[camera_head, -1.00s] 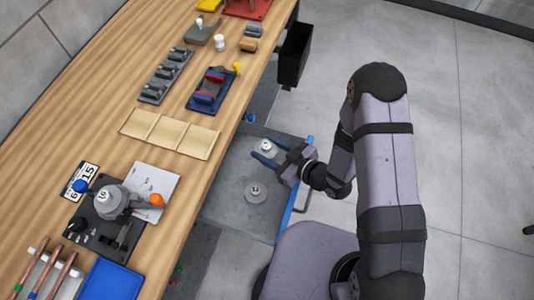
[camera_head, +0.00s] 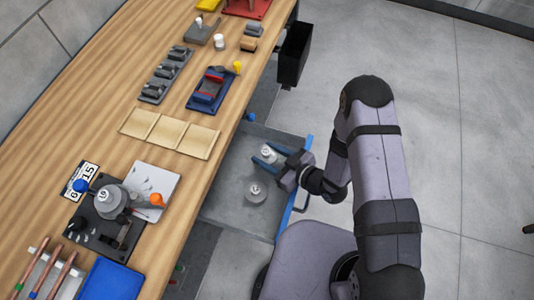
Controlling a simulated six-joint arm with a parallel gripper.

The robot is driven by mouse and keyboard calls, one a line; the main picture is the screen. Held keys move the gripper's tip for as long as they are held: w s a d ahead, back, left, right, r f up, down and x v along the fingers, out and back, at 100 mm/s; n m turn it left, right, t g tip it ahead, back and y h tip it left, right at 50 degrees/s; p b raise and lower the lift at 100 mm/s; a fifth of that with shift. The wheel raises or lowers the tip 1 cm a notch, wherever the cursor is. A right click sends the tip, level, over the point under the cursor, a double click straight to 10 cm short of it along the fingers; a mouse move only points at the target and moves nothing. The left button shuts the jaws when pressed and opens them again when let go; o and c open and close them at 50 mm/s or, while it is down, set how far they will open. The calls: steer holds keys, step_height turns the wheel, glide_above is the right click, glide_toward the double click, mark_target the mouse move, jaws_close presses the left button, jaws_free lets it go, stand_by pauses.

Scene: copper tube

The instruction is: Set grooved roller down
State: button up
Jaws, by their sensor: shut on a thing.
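The grooved roller (camera_head: 267,152) is a small pale grey piece with a dark mark on top. The gripper is over the open drawer (camera_head: 224,204) below the bench edge. I cannot tell whether the roller touches the drawer floor. A second, similar grey roller (camera_head: 256,191) stands in the drawer just below the gripper in the picture.
The drawer has a blue front edge (camera_head: 288,212). The wooden bench (camera_head: 110,95) runs along the left. On it are a bending device (camera_head: 107,203) with a grey roller, a wooden tray (camera_head: 170,133), copper tubes (camera_head: 48,270) and a blue tray (camera_head: 113,280). A black bin (camera_head: 294,54) hangs at the bench edge.

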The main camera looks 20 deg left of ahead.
steer(key=shift+f+b, duration=0.3)
steer(key=shift+f, duration=0.05)
steer(key=shift+s, duration=0.1)
steer(key=o, duration=1.3)
steer(key=shift+s+f, duration=0.1)
steer(key=shift+f, duration=0.05)
steer(key=shift+c, duration=0.2)
steer(key=shift+d, duration=0.1)
steer(key=shift+r+p, duration=0.45)
steer(key=shift+p, duration=0.05)
steer(key=shift+d+r, duration=0.1)
steer(key=shift+r, duration=0.15)
steer(key=b+v, duration=0.3)
steer(key=v, duration=0.8)
steer(key=shift+d+r, duration=0.2)
